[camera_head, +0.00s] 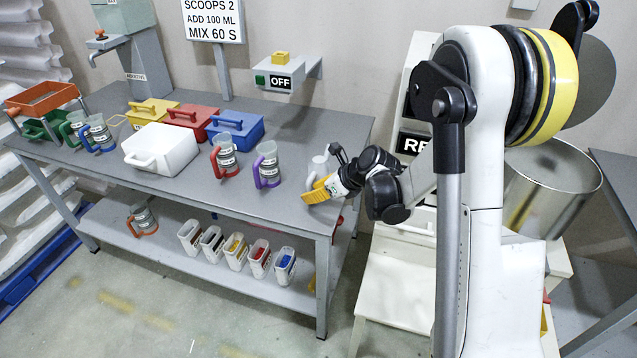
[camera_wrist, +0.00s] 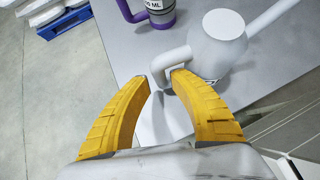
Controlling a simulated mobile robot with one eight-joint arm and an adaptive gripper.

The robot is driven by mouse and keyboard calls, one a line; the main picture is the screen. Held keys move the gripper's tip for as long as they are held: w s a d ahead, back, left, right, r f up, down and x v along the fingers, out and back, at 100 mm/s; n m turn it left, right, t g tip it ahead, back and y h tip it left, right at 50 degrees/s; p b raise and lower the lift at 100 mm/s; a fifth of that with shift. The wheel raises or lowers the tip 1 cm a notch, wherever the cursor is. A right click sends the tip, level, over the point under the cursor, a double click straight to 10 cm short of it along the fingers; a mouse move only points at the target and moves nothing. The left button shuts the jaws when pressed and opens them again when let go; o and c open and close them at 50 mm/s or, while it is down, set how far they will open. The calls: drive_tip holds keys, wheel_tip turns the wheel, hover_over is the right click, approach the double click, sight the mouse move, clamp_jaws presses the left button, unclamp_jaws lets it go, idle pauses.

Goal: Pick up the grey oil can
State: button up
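The grey oil can (camera_wrist: 222,50) stands on the grey table (camera_wrist: 125,60) near its right end, with a round flat top, a spout pointing to the upper right and a loop handle toward my gripper. In the head view the can (camera_head: 318,166) shows just behind my gripper (camera_head: 318,188), partly covered by it. In the wrist view my gripper (camera_wrist: 160,78) has its two yellow fingers apart, with the handle near and partly between the fingertips. The right finger hides part of the handle and can's lower side. I cannot tell whether they touch.
A purple-handled measuring jug (camera_head: 267,165) stands left of the can, and a red-handled one (camera_head: 224,157) farther left. A white bin (camera_head: 160,150) and coloured lidded boxes sit beyond. A large metal drum (camera_head: 553,180) is at the right. The table front between jugs and edge is clear.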

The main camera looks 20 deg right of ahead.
drive_tip(key=x, duration=0.2)
drive_tip(key=shift+w+f, duration=0.15)
drive_tip(key=shift+f, duration=0.1)
drive_tip(key=shift+r, duration=0.1)
clamp_jaws()
drive_tip(key=shift+r, duration=0.2)
